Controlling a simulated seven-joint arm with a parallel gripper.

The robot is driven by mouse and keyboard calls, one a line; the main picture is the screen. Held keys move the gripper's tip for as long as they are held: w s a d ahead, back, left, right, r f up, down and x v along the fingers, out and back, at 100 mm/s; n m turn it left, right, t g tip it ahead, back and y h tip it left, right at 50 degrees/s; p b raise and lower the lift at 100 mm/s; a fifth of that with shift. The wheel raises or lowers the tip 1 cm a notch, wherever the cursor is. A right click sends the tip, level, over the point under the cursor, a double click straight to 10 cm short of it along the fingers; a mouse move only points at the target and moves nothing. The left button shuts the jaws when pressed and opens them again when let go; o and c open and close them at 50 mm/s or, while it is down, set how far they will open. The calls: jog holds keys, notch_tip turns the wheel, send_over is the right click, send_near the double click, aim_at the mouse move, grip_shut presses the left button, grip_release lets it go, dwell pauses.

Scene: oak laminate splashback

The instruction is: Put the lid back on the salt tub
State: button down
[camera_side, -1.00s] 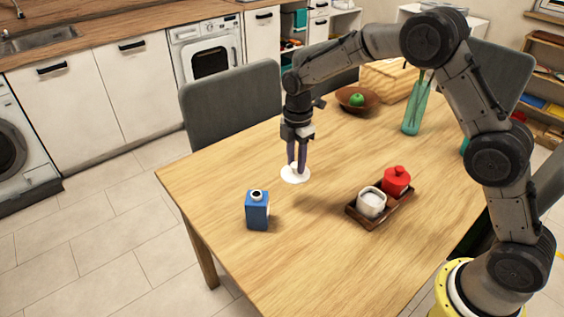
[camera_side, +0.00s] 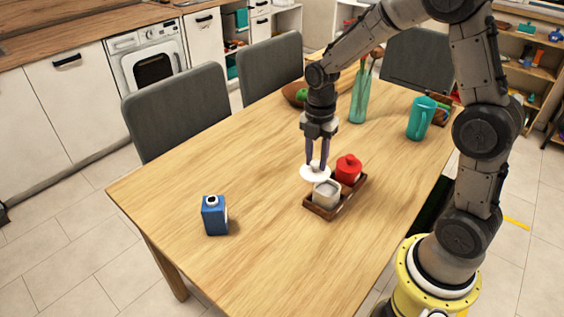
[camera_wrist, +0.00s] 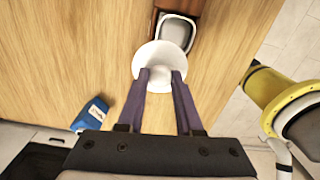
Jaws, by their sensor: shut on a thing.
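My gripper (camera_side: 317,167) is shut on the white round lid (camera_side: 314,175) and holds it up off the table. In the wrist view my gripper's fingertips (camera_wrist: 159,77) close on the middle of the lid (camera_wrist: 162,58). The open salt tub (camera_side: 326,194), pale and squarish, stands in a dark wooden tray (camera_side: 316,210). The lid is above and to the left of the tub, not seated on it. In the wrist view the lid hides the near edge of the tub (camera_wrist: 181,28).
A red lidded pot (camera_side: 348,170) shares the tray, close behind the tub. A blue carton (camera_side: 215,215) stands at the table's left; it also shows in the wrist view (camera_wrist: 92,113). A teal jug (camera_side: 420,118) and a vase (camera_side: 360,98) stand farther back. The table between carton and tray is clear.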

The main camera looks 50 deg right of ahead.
jog(key=s+d, duration=0.1)
jog(key=s+d+m, duration=0.1)
jog(key=shift+s+d+r, duration=0.1)
jog(key=shift+d+r, duration=0.3)
notch_tip(320, 180, down, 6)
jog(key=shift+d, duration=0.4)
jog(key=shift+f, duration=0.2)
dwell(1.9)
grip_release()
dwell(0.6)
